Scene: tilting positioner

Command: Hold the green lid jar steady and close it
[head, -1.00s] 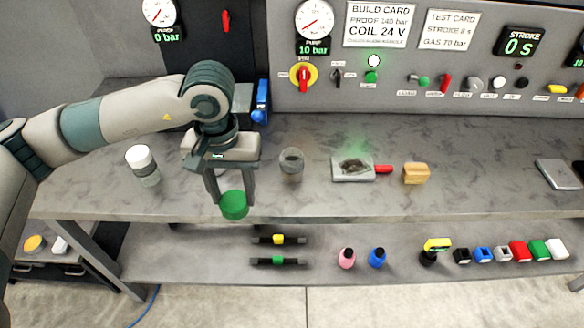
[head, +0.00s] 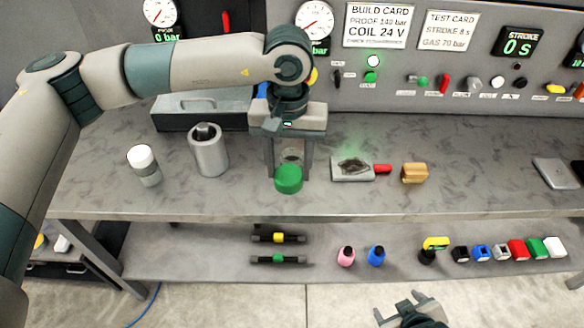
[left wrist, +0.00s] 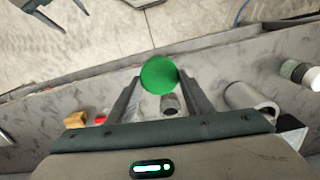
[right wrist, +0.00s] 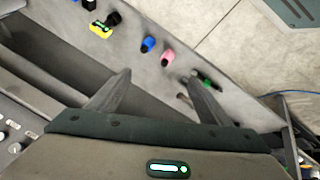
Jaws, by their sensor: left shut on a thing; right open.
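The green lid (head: 288,179) is between the fingers of my left gripper (head: 289,172), which is shut on it above the bench. The lid also shows in the left wrist view (left wrist: 158,75). A small clear jar (head: 291,155) with a dark inside shows between the fingers, behind the lid in the head view. It is partly hidden; the left wrist view also shows it (left wrist: 170,104). The lid looks apart from the jar, but its height over it is hard to tell. My right gripper (head: 398,306) is open and empty, low in front of the bench.
A grey metal cylinder (head: 208,155) and a white-capped jar (head: 143,168) stand left of the clear jar. A plate with a red handle (head: 352,170) and a tan block (head: 414,173) lie to the right. The lower shelf holds bottles and coloured pieces.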

